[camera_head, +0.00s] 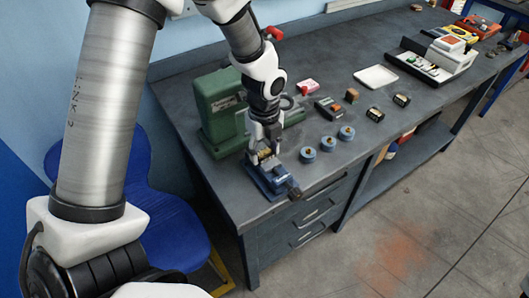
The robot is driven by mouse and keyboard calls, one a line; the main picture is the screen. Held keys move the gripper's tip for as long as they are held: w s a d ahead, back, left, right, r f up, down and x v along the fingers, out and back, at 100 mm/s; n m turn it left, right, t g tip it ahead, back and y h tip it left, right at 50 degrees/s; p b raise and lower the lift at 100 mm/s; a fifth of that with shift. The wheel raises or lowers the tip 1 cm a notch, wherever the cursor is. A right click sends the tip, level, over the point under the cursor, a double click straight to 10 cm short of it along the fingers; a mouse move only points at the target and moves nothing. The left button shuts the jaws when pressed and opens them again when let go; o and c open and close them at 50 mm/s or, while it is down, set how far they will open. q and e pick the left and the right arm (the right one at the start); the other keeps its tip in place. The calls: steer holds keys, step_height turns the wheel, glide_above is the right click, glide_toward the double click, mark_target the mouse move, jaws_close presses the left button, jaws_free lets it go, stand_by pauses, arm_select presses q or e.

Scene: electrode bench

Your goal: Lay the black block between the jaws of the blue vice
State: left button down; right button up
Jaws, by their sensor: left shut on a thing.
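The blue vice (280,184) stands near the front left edge of the bench, its dark handle end pointing to the front right. My left gripper (265,146) points down over the vice and is shut on a small dark piece with yellowish marks, which looks like the black block (264,154). The block is at the vice's jaws, largely hidden by the fingers. I cannot tell whether it touches the vice. My right gripper is not in view.
A green machine (220,105) stands close behind and left of the vice. Several blue round pieces (328,143) stand to its right. Two dark blocks (375,114), a red-and-grey box (330,108) and a white tray (376,77) lie farther along the grey bench (430,100).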

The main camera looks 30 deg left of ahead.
mark_target(264, 153)
arm_select(q)
steer(key=shift+s, duration=0.1)
steer(key=shift+c, duration=2.2)
jaws_free()
steer(key=shift+f, duration=0.15)
step_height(264, 153, up, 12)
steer(key=shift+r, duration=0.2)
